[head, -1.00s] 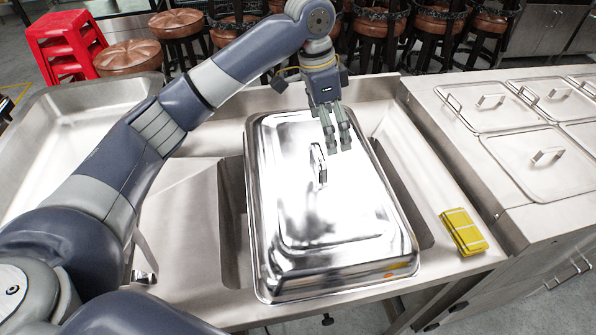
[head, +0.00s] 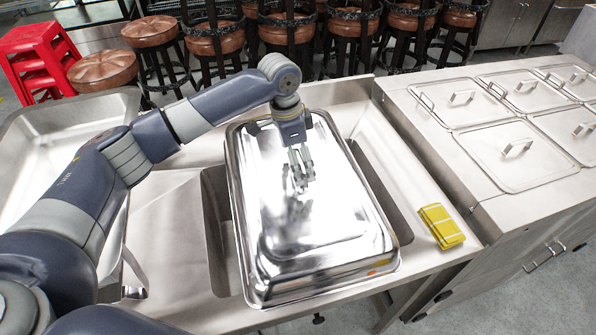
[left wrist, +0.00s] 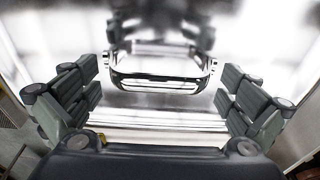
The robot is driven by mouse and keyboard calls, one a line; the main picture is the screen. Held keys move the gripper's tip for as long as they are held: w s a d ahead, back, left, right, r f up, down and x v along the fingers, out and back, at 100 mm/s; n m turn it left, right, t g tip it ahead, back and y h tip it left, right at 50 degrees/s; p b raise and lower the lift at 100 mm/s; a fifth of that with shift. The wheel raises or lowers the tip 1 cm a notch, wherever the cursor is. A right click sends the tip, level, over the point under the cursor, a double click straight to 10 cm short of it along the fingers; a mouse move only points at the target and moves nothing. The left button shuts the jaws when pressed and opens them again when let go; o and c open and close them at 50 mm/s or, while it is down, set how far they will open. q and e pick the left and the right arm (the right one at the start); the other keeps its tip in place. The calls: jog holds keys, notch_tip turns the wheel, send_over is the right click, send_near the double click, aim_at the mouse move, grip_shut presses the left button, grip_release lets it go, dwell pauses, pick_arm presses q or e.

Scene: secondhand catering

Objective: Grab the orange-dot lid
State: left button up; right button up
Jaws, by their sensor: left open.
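The large shiny steel lid (head: 318,240) has an orange dot (head: 377,262) at its near right corner. It lies over the sink basin in the counter. My left gripper (head: 301,180) is above the middle of the lid, pointing down, and hides the lid's handle in the head view. In the left wrist view the handle (left wrist: 160,80) shows as a metal loop between the open fingers of my left gripper (left wrist: 160,105), with space on both sides. The fingers do not appear to touch it. My right gripper is in neither view.
Yellow sponges or cloths (head: 441,226) lie on the counter to the right of the lid. A steel counter with several handled pan lids (head: 515,157) stands further right. Bar stools (head: 290,30) and red stacked stools (head: 35,60) stand behind.

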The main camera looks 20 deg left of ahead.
pick_arm(q)
jog(key=shift+f, duration=0.25)
jog(key=c, duration=1.7)
jog(key=shift+w+r, duration=0.1)
jog(key=shift+r, duration=0.05)
jog(key=shift+c, duration=0.9)
jog(key=shift+r, duration=0.15)
